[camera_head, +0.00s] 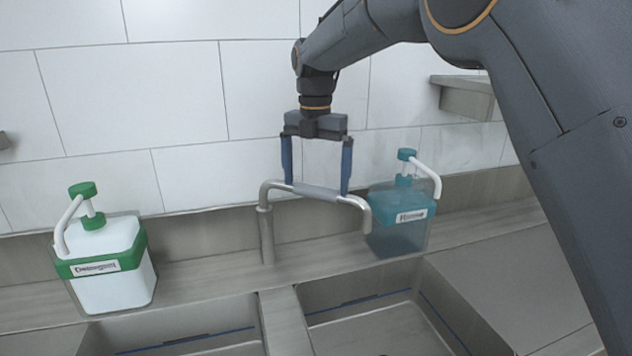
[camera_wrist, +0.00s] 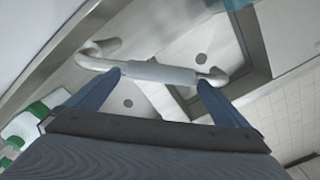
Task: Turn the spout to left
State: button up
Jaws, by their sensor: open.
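The metal spout (camera_head: 316,191) rises from the ledge behind the sink and reaches to the right, its end bent down over the right basin near the teal bottle. A grey sleeve covers its middle. My gripper (camera_head: 318,188) is above the spout, pointing down, its two blue fingers apart along the spout's length. The fingertips are close to the pipe; I cannot tell whether they touch it. In the wrist view the spout (camera_wrist: 160,71) crosses in front of the fingertips (camera_wrist: 157,75), with the sleeve between them.
A white and green detergent bottle (camera_head: 108,265) stands on the left ledge. A teal rinse bottle (camera_head: 398,232) stands close to the spout's end. Two basins are split by a divider (camera_head: 290,322). A grey wall shelf (camera_head: 467,97) is at upper right.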

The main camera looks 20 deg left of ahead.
jog(key=shift+f, duration=1.05)
jog(key=c, duration=1.4)
jog(key=shift+s+m+p, duration=0.3)
jog(key=shift+s+m, duration=0.2)
jog(key=shift+s, duration=0.25)
jog(key=s+a+m+p, duration=0.2)
jog(key=s+a+m, duration=0.3)
jog(key=s+m, duration=0.35)
jog(key=s+a+m+p, duration=0.1)
jog(key=a+m, duration=0.2)
jog(key=a, duration=0.1)
jog(key=s+a+m+p, duration=0.1)
jog(key=a+m+p, duration=0.1)
jog(key=a+m, duration=0.2)
jog(key=s+a+m+p, duration=0.2)
jog(key=a+m, duration=0.1)
jog(key=a, duration=0.2)
jog(key=shift+a, duration=0.4)
jog(key=shift+r, duration=0.1)
